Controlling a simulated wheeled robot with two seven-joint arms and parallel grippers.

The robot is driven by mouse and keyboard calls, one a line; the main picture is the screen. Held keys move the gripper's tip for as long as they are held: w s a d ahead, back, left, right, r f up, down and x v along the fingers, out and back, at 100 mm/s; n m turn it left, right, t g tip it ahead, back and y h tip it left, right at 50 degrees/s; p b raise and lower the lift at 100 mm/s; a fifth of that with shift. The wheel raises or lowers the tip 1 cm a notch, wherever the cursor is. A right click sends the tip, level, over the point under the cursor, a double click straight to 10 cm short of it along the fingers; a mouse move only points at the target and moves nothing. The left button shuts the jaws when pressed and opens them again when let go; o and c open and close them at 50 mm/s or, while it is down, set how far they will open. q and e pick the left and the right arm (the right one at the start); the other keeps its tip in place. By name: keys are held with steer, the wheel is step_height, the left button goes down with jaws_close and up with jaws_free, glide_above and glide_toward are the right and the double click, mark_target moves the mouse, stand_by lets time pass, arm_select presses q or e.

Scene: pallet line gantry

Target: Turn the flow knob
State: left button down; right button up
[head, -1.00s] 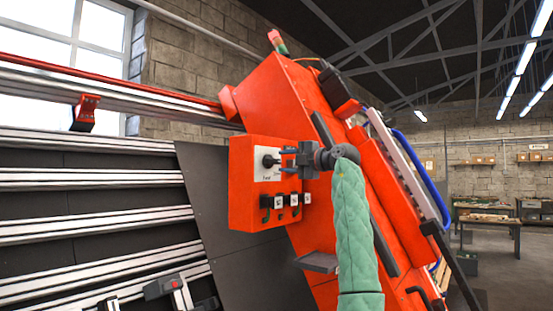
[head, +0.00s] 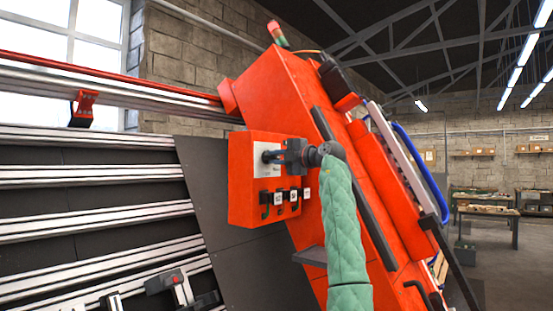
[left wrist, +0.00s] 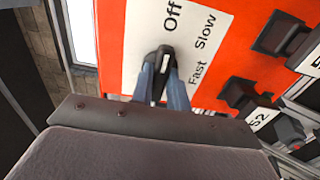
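The flow knob (left wrist: 160,72) is black with a pale pointer line. It sits on a white label plate (head: 266,170) on the front of the red control box (head: 242,198). In the left wrist view the plate reads Off, Slow and Fast, and the pale line points up towards Off. My left gripper (head: 272,157), on the green-sleeved arm, is at the knob. Its two fingers (left wrist: 162,88) lie close against both sides of the knob and appear shut on it. The knob is mostly hidden by the gripper in the head view. My right gripper is not in view.
Several black switches with white labels (head: 279,198) sit just below the knob; they also show in the left wrist view (left wrist: 283,36). The sloped red gantry housing (head: 290,90) rises behind the box. Aluminium rails (head: 90,175) lie to the left.

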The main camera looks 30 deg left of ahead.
arm_select(q)
steer(key=shift+f, duration=0.15)
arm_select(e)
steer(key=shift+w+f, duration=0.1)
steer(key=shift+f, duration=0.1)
arm_select(q)
steer(key=shift+m+b, duration=0.3)
steer(key=shift+b, duration=0.15)
steer(key=m+b, duration=0.5)
steer(key=m, duration=0.4)
steer(key=m+b, duration=0.1)
steer(key=m, duration=0.3)
steer(key=m+b, duration=0.1)
steer(key=m, duration=0.2)
steer(key=shift+m, duration=0.7)
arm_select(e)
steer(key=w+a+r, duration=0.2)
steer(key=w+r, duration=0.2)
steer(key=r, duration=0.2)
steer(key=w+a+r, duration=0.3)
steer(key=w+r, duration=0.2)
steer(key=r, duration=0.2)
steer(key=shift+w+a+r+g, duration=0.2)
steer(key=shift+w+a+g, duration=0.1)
arm_select(q)
steer(key=shift+r, duration=0.2)
